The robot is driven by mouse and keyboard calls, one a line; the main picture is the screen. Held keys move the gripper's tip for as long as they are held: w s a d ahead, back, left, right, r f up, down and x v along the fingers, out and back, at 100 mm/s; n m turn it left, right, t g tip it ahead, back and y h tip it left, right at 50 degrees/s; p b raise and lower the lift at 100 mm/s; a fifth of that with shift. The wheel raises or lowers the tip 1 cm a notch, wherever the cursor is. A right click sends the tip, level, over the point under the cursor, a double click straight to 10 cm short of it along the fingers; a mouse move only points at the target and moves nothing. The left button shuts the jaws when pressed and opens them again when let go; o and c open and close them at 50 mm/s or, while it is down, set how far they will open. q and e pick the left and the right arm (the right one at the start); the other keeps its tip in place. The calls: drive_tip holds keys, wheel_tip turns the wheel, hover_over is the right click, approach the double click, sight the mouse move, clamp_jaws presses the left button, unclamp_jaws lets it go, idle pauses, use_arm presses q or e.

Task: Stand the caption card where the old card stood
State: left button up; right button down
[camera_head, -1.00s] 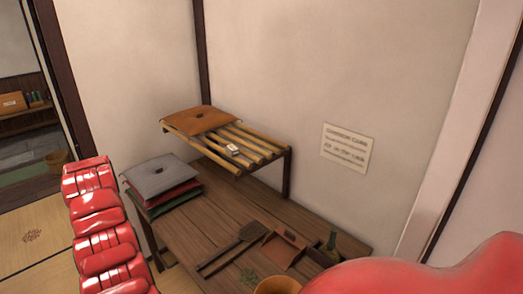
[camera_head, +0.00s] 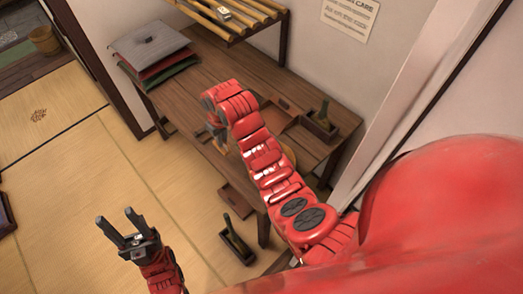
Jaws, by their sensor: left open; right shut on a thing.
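My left gripper (camera_head: 121,230) is at the lower left, fingers apart and empty, above the tatami. My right arm reaches across the wooden table, its end bent down near the table's front edge. The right gripper (camera_head: 217,132) is mostly hidden by its own arm. A small tan thing (camera_head: 222,148) shows just below it; I cannot tell what it is. No caption card can be made out for sure. A small white object (camera_head: 223,14) lies on the slatted shelf (camera_head: 247,22) at the top; I cannot tell whether it is a card.
Stacked cushions (camera_head: 150,42) lie at the left end of the table (camera_head: 205,78). A notice (camera_head: 350,14) hangs on the wall. The tatami (camera_head: 85,165) is largely clear.

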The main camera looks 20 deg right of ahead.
drive_tip(key=s+a+f, duration=0.4)
drive_tip(key=s+f, duration=0.2)
drive_tip(key=s, duration=0.3)
drive_tip(key=w+d+b, duration=0.1)
drive_tip(key=w+d, duration=0.1)
drive_tip(key=w+d+f+b, duration=0.1)
drive_tip(key=w+d+b, duration=0.1)
drive_tip(key=shift+w+d, duration=0.1)
drive_tip(key=shift+w, duration=0.25)
drive_tip(key=w+d+p, duration=0.1)
drive_tip(key=w+d, duration=0.1)
drive_tip(key=w, duration=0.1)
drive_tip(key=w+d+p, duration=0.1)
drive_tip(key=w+d, duration=0.2)
drive_tip(key=shift+r+p, duration=0.15)
drive_tip(key=shift+p, duration=0.2)
drive_tip(key=shift+w+d+f, duration=0.3)
drive_tip(key=shift+w+d, duration=0.35)
drive_tip(key=shift+w, duration=0.05)
drive_tip(key=shift+f+p, duration=0.1)
drive_tip(key=shift+p, duration=0.3)
drive_tip(key=shift+f+p, duration=0.45)
drive_tip(key=shift+f, duration=1.2)
